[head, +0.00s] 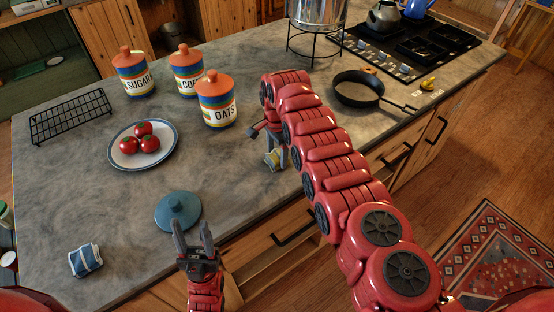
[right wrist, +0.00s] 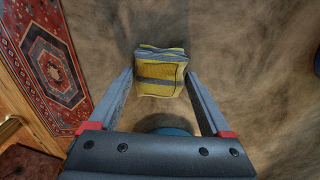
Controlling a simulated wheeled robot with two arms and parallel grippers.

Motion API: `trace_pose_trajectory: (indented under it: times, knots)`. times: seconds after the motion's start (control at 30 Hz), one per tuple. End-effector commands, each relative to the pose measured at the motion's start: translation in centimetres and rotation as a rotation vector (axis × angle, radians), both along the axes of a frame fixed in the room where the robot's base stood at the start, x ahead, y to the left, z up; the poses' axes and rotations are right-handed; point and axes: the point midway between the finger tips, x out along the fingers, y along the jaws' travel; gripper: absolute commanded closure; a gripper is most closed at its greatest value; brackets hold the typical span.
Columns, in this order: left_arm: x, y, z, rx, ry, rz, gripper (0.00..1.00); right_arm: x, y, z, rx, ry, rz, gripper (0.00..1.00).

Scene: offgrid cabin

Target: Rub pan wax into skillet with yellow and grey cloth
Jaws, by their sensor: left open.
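The yellow and grey cloth (head: 273,160) lies folded on the grey counter, partly hidden by my right gripper. It also shows in the right wrist view (right wrist: 160,72), between and just beyond the tips of my right gripper (right wrist: 158,80). The right fingers are apart; I cannot tell whether they touch the cloth. The black skillet (head: 358,88) sits on the counter to the right of my right arm, its handle pointing right. I cannot pick out the pan wax with certainty. My left gripper (head: 192,236) is open and empty near the counter's front edge, by a blue lid (head: 178,210).
Sugar, coffee and oats canisters (head: 216,102), a plate (head: 119,158) with tomatoes and a wire rack (head: 70,116) stand at left. A blue and white cloth (head: 86,260) lies front left. A pot on a stand (head: 316,12) and a stove (head: 410,48) are at the back.

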Motion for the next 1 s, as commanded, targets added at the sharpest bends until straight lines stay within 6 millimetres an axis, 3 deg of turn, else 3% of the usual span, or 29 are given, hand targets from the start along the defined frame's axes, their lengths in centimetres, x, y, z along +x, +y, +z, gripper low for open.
trace_pose_trajectory:
  times: [0.07,0.43,0.67,1.0]
  knots:
    - [0.0,0.0,0.0,0.0,0.0,0.0,0.5,0.0,0.0,0.0,0.0,0.0,0.0,0.34]
    - [0.0,0.0,0.0,0.0,0.0,0.0,0.5,0.0,0.0,0.0,0.0,0.0,0.0,1.0]
    - [0.0,0.0,0.4,0.0,0.0,0.0,0.5,0.0,0.0,0.5,0.0,0.0,0.0,1.0]
    - [0.0,0.0,3.0,0.0,0.0,0.0,0.5,0.0,0.0,3.5,0.0,0.0,0.0,1.0]
